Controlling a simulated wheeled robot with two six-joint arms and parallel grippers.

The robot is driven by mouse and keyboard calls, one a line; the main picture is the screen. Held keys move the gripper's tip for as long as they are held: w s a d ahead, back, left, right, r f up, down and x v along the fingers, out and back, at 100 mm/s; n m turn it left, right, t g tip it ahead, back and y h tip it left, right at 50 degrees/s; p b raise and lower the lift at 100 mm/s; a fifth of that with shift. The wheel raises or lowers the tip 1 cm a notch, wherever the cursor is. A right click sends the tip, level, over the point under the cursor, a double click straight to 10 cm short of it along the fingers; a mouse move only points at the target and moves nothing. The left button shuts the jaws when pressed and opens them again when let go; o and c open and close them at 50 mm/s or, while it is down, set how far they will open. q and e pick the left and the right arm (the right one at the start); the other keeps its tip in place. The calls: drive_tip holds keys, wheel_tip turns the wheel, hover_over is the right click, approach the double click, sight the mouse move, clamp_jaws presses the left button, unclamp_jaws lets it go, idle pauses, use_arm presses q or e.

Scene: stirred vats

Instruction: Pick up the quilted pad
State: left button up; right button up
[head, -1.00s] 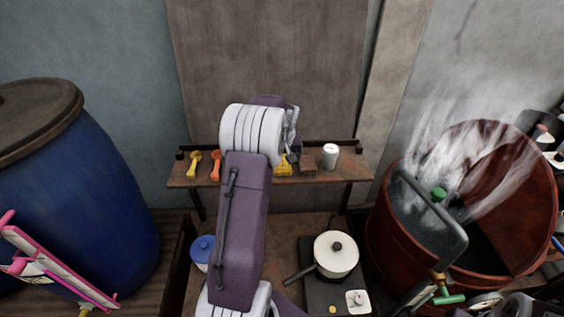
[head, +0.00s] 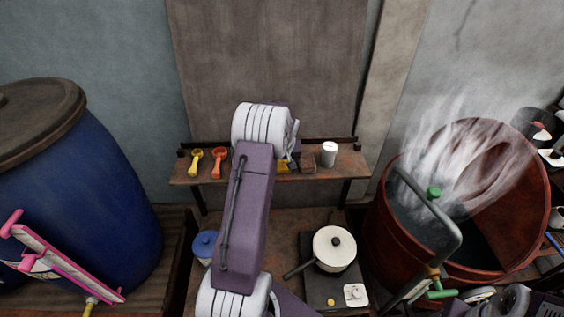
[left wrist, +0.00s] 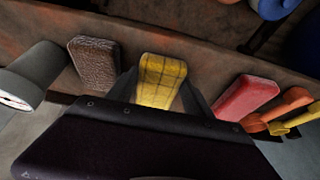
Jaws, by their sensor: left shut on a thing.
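The quilted pad (left wrist: 162,80) is a yellow block with a grid of stitched lines, in the middle of the left wrist view. My left gripper (left wrist: 160,98) is shut on it, with a dark finger on each side. In the head view only a small yellow part of the pad (head: 284,166) shows at the shelf, beside my arm. My left arm hides the rest of it and the gripper there. I cannot tell whether the pad still touches the shelf. My right gripper is not clearly in view.
On the shelf (head: 350,166) are a brown block (head: 308,163), a white can (head: 330,153), a yellow scoop (head: 196,161) and an orange scoop (head: 218,162). A red block (left wrist: 247,97) lies beside the pad. Below stands a white pan (head: 335,248); a steaming red vat (head: 400,245) is right.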

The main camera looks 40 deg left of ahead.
sight(283, 164)
use_arm(q)
drive_tip(key=shift+r+b, duration=0.35)
drive_tip(key=shift+r, duration=0.15)
drive_tip(key=r+b, duration=0.1)
drive_tip(key=r, duration=0.2)
drive_tip(key=shift+w+b, duration=0.2)
drive_tip(key=shift+b, duration=0.1)
drive_tip(key=w+d+r, duration=0.1)
drive_tip(key=w, duration=0.1)
drive_tip(key=w+r, duration=0.1)
drive_tip(key=w, duration=0.1)
drive_tip(key=w+d+r, duration=0.1)
drive_tip(key=w+r, duration=0.1)
drive_tip(key=shift+w+d+r, duration=0.1)
drive_tip(key=shift+w+d, duration=0.1)
drive_tip(key=shift+d, duration=0.1)
drive_tip(key=w+r, duration=0.1)
drive_tip(key=w+d+r+p, duration=0.1)
drive_tip(key=w+p, duration=0.1)
drive_tip(key=w, duration=0.1)
drive_tip(key=shift+d+r, duration=0.25)
drive_tip(key=shift+r, duration=0.15)
